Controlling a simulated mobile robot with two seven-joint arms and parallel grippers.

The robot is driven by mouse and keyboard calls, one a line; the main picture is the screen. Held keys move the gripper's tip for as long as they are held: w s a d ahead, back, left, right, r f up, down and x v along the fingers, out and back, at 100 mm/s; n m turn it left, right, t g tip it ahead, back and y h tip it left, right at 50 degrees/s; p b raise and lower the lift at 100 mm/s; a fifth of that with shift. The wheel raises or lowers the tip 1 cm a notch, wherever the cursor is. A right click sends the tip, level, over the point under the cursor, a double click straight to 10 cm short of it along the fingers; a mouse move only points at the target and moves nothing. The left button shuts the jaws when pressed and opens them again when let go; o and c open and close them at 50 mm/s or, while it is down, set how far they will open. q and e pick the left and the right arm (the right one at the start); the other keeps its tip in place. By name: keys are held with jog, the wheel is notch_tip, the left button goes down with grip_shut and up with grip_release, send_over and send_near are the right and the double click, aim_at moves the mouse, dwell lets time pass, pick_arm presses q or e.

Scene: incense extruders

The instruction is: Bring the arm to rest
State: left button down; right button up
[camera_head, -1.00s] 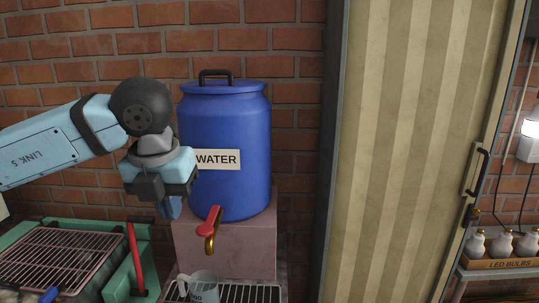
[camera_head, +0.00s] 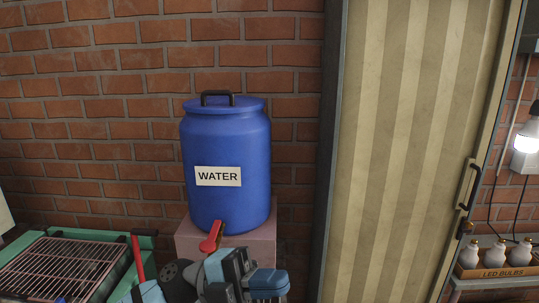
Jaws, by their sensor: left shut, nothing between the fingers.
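My left gripper (camera_head: 268,283) is low in the picture, at the bottom edge, below the water barrel and in front of its stand. It is shut and empty, with its fingers pointing to the right. My left arm comes in along the bottom edge. The blue barrel (camera_head: 228,150) labelled WATER stands upright on a pinkish block (camera_head: 262,240). Its red tap lever (camera_head: 211,237) shows just above my arm; the spout is hidden. The mug and drip grate under the tap are not visible. My right gripper is not in view.
A green unit with a wire rack (camera_head: 62,268) and a red lever (camera_head: 138,257) stands at the left. A striped door (camera_head: 415,150) fills the right-centre. A box of LED bulbs (camera_head: 494,272) sits on a shelf at the far right, below a lit bulb (camera_head: 526,140).

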pick_arm(q)
jog(key=w+a+f+n+t+y+p, duration=0.2)
jog(key=a+f+n+t+y, duration=0.3)
jog(key=f+n+t, duration=0.6)
jog(key=w+a+f+n+t+y+p, duration=0.2)
jog(key=w+a+f+n+t+y, duration=0.3)
jog(key=n+t, duration=0.85)
jog(key=s+a+f+n+g+y, duration=0.3)
jog(key=s+a+f+n+g, duration=0.1)
jog(key=s+f, duration=0.5)
jog(key=s+a+f+n+g+y+p, duration=0.1)
jog(key=s+a+f+n+g+y, duration=0.3)
jog(key=s+f, duration=0.5)
notch_tip(320, 180, down, 4)
jog(key=shift+a+f+y, duration=0.1)
jog(key=shift+a+y, duration=0.2)
jog(key=shift+a, duration=0.75)
